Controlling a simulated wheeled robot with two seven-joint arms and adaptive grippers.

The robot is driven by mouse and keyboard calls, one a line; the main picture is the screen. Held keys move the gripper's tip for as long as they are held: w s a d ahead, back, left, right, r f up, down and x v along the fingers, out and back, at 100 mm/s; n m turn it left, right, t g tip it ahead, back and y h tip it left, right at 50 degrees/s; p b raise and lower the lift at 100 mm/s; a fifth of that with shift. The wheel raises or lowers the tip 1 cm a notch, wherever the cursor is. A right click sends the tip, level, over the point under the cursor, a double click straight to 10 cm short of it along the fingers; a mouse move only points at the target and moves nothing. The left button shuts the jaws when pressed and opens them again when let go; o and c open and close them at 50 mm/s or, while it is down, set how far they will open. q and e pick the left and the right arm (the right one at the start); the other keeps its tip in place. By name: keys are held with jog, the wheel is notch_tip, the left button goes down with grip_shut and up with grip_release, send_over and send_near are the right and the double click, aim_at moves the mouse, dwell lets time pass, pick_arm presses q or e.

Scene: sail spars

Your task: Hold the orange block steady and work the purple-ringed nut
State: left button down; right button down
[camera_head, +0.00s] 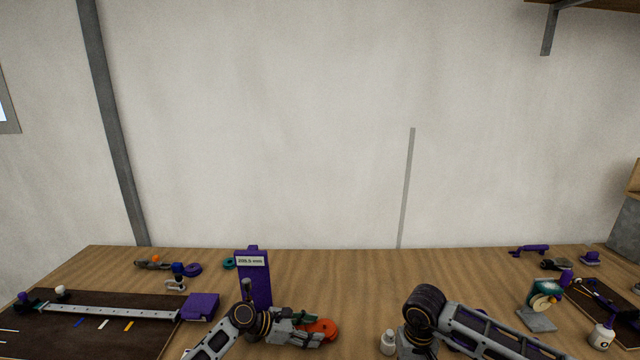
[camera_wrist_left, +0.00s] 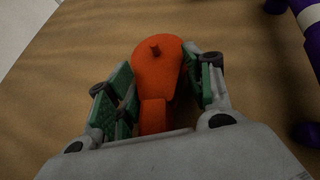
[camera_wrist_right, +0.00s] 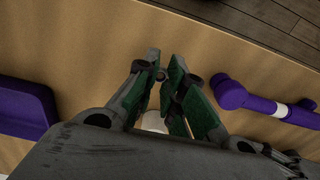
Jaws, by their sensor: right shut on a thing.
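The orange block (camera_wrist_left: 158,75) has a rounded head with a small peg and a narrower stem. In the left wrist view it lies between the spread fingers of my left gripper (camera_wrist_left: 165,80), which are close on both sides; firm contact is not clear. In the head view the block (camera_head: 322,327) is at the front edge of the picture, at my left fingers (camera_head: 308,333). My right gripper (camera_wrist_right: 167,75) is shut with its tips close together; a pale thing (camera_wrist_right: 153,122) shows between its fingers, partly hidden. I cannot make out a purple-ringed nut.
A purple stand with a length label (camera_head: 253,280) rises behind my left gripper. A dark mat with a metal rule (camera_head: 110,312) lies at left. A white bottle (camera_head: 388,343) stands near my right arm. A purple bar with a white band (camera_wrist_right: 265,104) lies beside my right gripper.

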pick_arm(q)
jog(key=c, duration=0.5)
grip_release()
jog(key=shift+s+f, duration=0.15)
jog(key=shift+f, duration=0.2)
jog(key=shift+r, duration=0.1)
jog(key=shift+a, duration=0.1)
jog(key=shift+a+r, duration=0.45)
jog(key=shift+a, duration=0.2)
jog(key=shift+v, duration=2.95)
jog(key=shift+s+d, duration=0.1)
jog(key=shift+s, duration=0.1)
